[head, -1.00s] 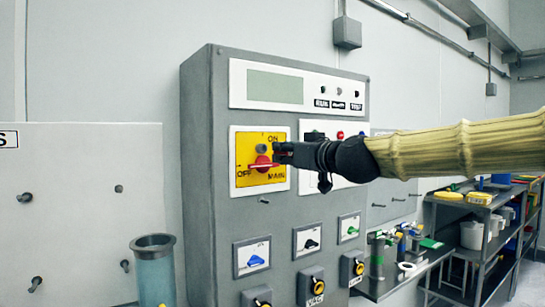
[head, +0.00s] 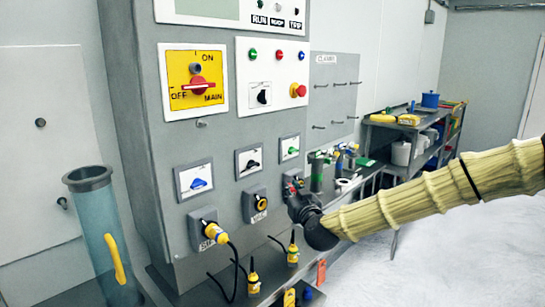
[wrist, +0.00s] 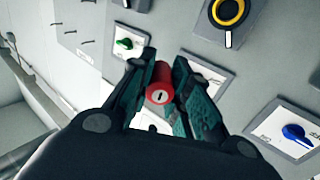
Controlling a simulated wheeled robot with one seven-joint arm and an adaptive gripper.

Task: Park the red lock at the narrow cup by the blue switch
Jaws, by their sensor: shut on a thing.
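My gripper (head: 294,188) is in front of the grey panel's lower right part, below the green switch (head: 290,150). In the wrist view my gripper (wrist: 160,88) is shut on the red lock (wrist: 159,93), a small red cylinder with a keyhole facing the camera. The blue switch (head: 198,184) is on a white plate at the lower left of the panel, left of my gripper; it also shows at the right of the wrist view (wrist: 297,135). I cannot single out a narrow cup by the blue switch.
A yellow plug with a black cable (head: 213,231) sits below the blue switch. A yellow-ringed socket (head: 260,202) is left of my gripper. The red main handle (head: 197,86) is above. A clear tube (head: 103,235) stands at left. Yellow plugs (head: 253,283) stand below.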

